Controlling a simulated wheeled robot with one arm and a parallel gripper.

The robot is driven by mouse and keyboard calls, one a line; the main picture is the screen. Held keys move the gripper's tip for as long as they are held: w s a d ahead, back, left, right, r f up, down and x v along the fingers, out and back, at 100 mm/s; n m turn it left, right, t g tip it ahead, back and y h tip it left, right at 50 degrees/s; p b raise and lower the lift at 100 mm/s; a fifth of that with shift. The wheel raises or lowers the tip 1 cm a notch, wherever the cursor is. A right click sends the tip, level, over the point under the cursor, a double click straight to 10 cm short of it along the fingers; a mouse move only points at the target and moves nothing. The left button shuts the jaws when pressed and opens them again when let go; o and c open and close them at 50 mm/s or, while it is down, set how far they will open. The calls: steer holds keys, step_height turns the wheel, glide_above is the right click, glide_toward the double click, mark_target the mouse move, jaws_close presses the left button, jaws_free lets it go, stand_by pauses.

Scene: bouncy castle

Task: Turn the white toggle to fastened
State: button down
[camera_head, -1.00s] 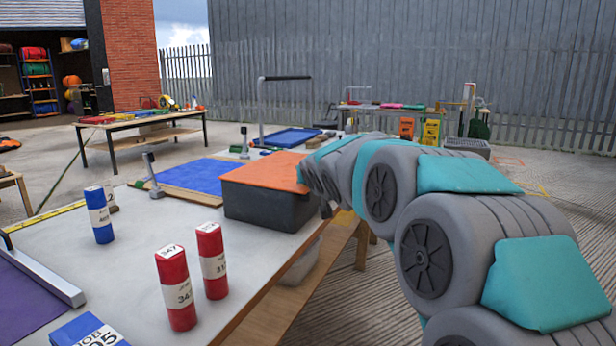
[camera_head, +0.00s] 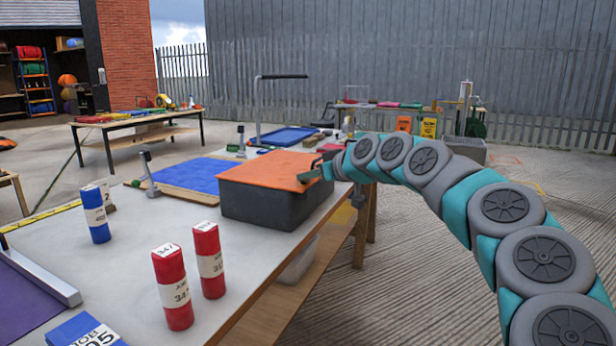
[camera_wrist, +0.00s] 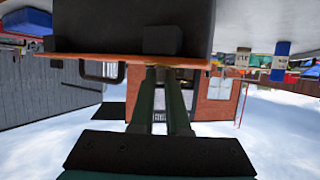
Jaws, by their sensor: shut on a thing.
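I cannot make out a white toggle in either view. My gripper (camera_head: 318,173) is at the right edge of a dark grey box (camera_head: 262,207) with a flat orange top (camera_head: 268,168). In the wrist view, which is upside down, my two dark fingers (camera_wrist: 161,72) are close together at the edge of the orange top (camera_wrist: 95,59). A small dark block (camera_wrist: 163,41) on the box shows just beyond the fingertips. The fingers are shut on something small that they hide.
Red cylinders (camera_head: 174,290) and a blue one (camera_head: 96,215) stand on the grey table (camera_head: 120,290). A blue panel (camera_head: 190,175) lies behind them, with a small clamp-like post (camera_head: 148,170) beside it. Paved floor to the table's right is open.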

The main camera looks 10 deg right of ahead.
steer(key=shift+w+d+n+g+y, duration=0.1)
steer(key=shift+w+n+g+y, duration=0.05)
steer(key=shift+n+g+y, duration=0.8)
steer(key=shift+w+d+f+n+g+y, duration=0.1)
steer(key=shift+n+g+y, duration=0.3)
steer(key=shift+n+y, duration=0.2)
steer(key=shift+d+n+g+y, duration=0.1)
steer(key=shift+n+g+y, duration=0.3)
steer(key=shift+n, duration=0.25)
steer(key=shift+a+n+g+y, duration=0.15)
steer(key=shift+n+g+y, duration=0.1)
steer(key=shift+n+y, duration=0.2)
steer(key=c, duration=0.9)
jaws_free()
steer(key=v, duration=0.8)
